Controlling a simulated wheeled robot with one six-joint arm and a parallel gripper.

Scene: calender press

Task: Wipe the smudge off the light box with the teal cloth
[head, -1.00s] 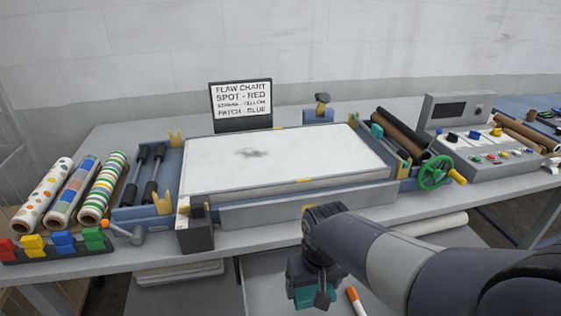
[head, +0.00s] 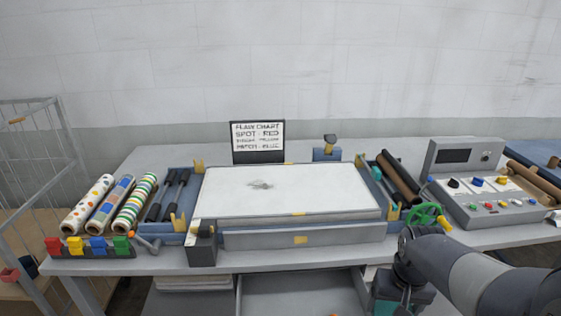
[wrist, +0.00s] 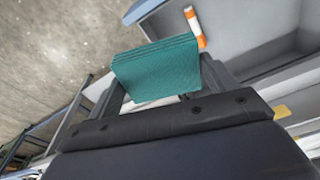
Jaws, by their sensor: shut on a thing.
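The light box (head: 330,196) is a white, flat, raised panel in the middle of the bench. A grey smudge (head: 260,184) is on its upper surface, left of centre. My gripper (head: 386,303) is low at the bottom right of the head view, in front of the bench and below its top, apart from the light box. In the wrist view my gripper (wrist: 165,88) is shut on the folded teal cloth (wrist: 155,66), which sticks out past the fingers. In the head view only a little teal shows at the bottom edge.
An open drawer (head: 290,292) lies under the bench, and an orange and white stick (wrist: 196,28) shows in the wrist view. Patterned rolls (head: 134,203) and colored blocks (head: 98,246) stand left. A green handwheel (head: 424,215) and a control panel (head: 490,205) stand right.

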